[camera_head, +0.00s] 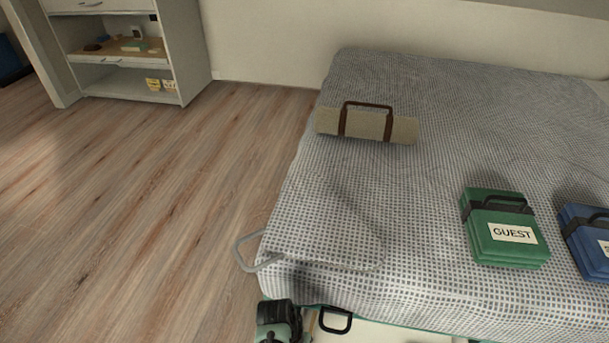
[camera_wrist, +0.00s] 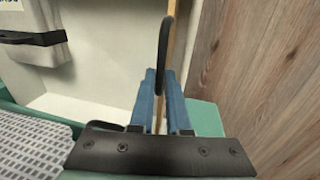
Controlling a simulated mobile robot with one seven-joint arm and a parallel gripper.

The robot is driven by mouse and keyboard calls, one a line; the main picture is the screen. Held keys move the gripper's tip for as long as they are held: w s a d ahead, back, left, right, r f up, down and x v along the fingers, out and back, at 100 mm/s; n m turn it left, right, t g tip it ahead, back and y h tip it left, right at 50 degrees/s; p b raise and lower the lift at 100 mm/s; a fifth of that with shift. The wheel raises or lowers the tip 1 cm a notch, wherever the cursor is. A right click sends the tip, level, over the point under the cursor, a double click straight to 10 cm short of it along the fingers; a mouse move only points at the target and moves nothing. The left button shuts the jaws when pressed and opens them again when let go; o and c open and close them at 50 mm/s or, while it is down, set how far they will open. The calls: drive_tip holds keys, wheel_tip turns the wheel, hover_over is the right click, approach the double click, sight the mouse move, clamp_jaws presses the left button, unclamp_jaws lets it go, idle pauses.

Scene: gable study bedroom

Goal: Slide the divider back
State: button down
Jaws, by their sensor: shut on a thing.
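The divider (camera_wrist: 174,50) is a thin upright wooden panel, seen nearly edge-on in the wrist view, with a black loop handle (camera_wrist: 165,42) at it. My gripper (camera_wrist: 160,78) has blue fingers that are shut on this handle. The divider stands in a white-lined drawer (camera_wrist: 105,85) with a green rim (camera_wrist: 205,118). In the head view, my wrist (camera_head: 280,322) is at the bottom edge, by the bed's front, and my fingertips are hidden. Most of the divider's face and its lower edge are hidden.
A white strapped pack (camera_wrist: 40,52) lies in the drawer at left. On the bed (camera_head: 240,205)-side corner is a grey metal loop (camera_head: 243,254). A beige roll (camera_head: 364,125), a green GUEST case (camera_head: 500,229) and a blue case (camera_head: 590,240) lie on the bed. The wooden floor (camera_head: 130,210) is clear.

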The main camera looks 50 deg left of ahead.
drive_tip(key=c, duration=0.9)
unclamp_jaws()
drive_tip(key=shift+r, duration=0.1)
drive_tip(key=r+p, duration=0.2)
drive_tip(key=r, duration=0.2)
drive_tip(key=s+a+r+p, duration=0.1)
drive_tip(key=r+p, duration=0.2)
drive_tip(key=r, duration=0.1)
drive_tip(key=a+r+p, duration=0.1)
drive_tip(key=r+p, duration=0.2)
drive_tip(key=r, duration=0.1)
drive_tip(key=shift+s+a+r, duration=0.1)
drive_tip(key=shift+s+r, duration=0.1)
drive_tip(key=shift+r, duration=0.1)
